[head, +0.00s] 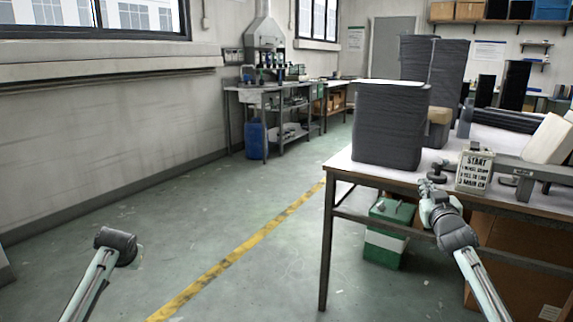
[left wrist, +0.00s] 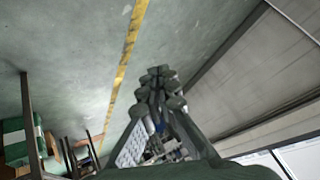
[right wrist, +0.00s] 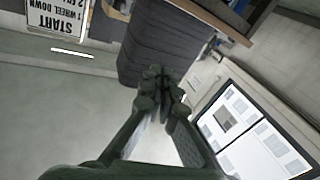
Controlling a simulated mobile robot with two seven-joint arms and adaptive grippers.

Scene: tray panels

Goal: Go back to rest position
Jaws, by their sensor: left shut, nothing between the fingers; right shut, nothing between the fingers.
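My right gripper (head: 428,187) is at the front edge of the table in the head view, close to the START sign. It is shut and empty, and its closed fingertips show in the right wrist view (right wrist: 160,82). My left arm comes in at the lower left of the head view, over the open floor; its gripper is not clearly seen there. In the left wrist view the left gripper (left wrist: 158,80) is shut with nothing between its fingers.
The table (head: 345,165) carries a dark ribbed bin (head: 390,125), a START sign (head: 474,170) and grey fixtures. A green and white box (head: 386,243) stands under it. A workbench (head: 285,95) and blue drum (head: 255,139) are farther back. The floor left of the yellow line (head: 240,255) is clear.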

